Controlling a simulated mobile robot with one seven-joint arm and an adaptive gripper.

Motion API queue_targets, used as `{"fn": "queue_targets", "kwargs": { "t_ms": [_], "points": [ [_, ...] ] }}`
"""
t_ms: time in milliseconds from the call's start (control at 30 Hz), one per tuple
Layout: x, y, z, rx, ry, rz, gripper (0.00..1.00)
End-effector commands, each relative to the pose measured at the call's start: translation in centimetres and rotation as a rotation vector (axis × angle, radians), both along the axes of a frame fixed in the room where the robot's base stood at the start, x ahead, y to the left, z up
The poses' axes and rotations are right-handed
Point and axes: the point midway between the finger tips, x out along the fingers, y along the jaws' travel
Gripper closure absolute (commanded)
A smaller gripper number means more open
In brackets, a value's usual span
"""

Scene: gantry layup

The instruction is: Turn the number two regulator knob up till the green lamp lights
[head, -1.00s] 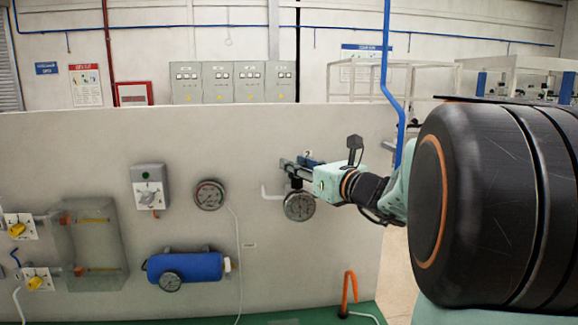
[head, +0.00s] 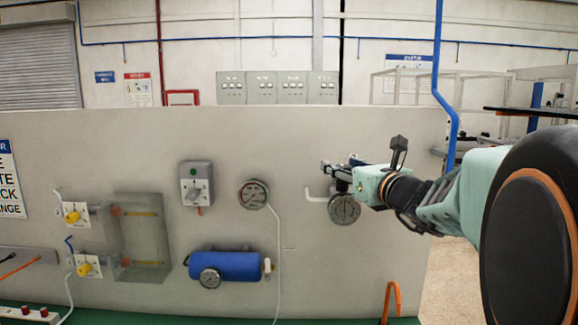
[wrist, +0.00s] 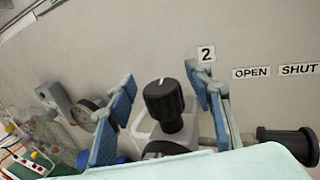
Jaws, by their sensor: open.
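The number two regulator knob (wrist: 163,97) is black with a white mark on top, and it stands in the wrist view below the "2" label (wrist: 206,54). My gripper (wrist: 161,84) is open, with one blue finger on each side of the knob. Gaps show between the fingers and the knob, so I see no grip on it. I cannot make out a lit green lamp in either view.
The grey panel (head: 290,140) carries another gauge (head: 253,194), a grey switch box (head: 196,184) and a blue tank (head: 225,266) left of my gripper. An orange hook (head: 391,300) stands below. A black cylindrical fitting (wrist: 290,145) is right of the knob in the wrist view.

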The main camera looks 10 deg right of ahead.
Motion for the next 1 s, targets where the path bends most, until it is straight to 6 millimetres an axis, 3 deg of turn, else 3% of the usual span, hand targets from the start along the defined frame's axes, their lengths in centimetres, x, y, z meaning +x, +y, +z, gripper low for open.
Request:
{"fn": "queue_targets", "kwargs": {
  "t_ms": [233,500,700,1000],
  "points": [
    [0.0,0.0,1.1,-0.002,-0.001,0.001,0.53],
    [0.0,0.0,6.2,-0.003,-0.004,0.001,0.53],
    [0.0,0.0,9.0,-0.002,-0.001,0.001,0.53],
    [0.0,0.0,10.1,0.001,0.000,-0.001,0.53]
  ]
}}
